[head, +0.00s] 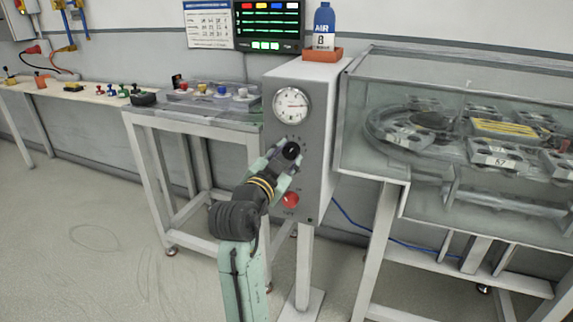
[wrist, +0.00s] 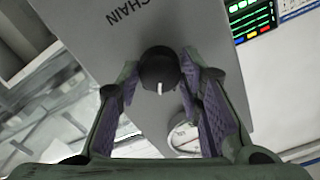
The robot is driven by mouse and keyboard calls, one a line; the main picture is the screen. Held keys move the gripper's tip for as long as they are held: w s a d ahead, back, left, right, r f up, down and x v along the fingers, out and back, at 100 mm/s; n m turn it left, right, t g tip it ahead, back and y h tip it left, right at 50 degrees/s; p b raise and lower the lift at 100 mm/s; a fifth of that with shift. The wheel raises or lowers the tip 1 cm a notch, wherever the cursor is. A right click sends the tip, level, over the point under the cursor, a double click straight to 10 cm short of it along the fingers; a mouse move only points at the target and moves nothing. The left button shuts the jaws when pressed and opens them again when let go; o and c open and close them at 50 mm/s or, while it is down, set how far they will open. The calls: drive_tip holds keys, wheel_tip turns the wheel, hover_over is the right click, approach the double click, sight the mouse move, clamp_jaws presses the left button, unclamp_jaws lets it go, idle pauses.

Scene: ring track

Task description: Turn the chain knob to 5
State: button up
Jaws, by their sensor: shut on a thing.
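The chain knob (head: 291,150) is a round black knob on the front of a grey control box (head: 311,160), below a dial gauge (head: 291,105). In the wrist view the knob (wrist: 159,70) shows a white pointer line directed toward the gauge (wrist: 184,135), and the word CHAIN is on the panel. My gripper (head: 284,156) reaches the knob from the front. In the wrist view its fingers (wrist: 160,76) are on both sides of the knob, shut on it. The scale marks around the knob are too small or hidden to read.
A red knob (head: 290,199) sits lower on the same panel. A glass-walled ring track (head: 490,140) stands to the right, and a small table (head: 190,112) with coloured knobs to the left. A blue AIR bottle (head: 324,25) stands on top of the box. Open floor lies at left.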

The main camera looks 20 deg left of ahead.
idle(0.3)
drive_tip(key=o, duration=1.2)
drive_tip(key=shift+c, duration=0.2)
drive_tip(key=shift+s, duration=0.1)
drive_tip(key=s, duration=1.1)
drive_tip(key=shift+s+a, duration=0.2)
drive_tip(key=shift+s, duration=0.2)
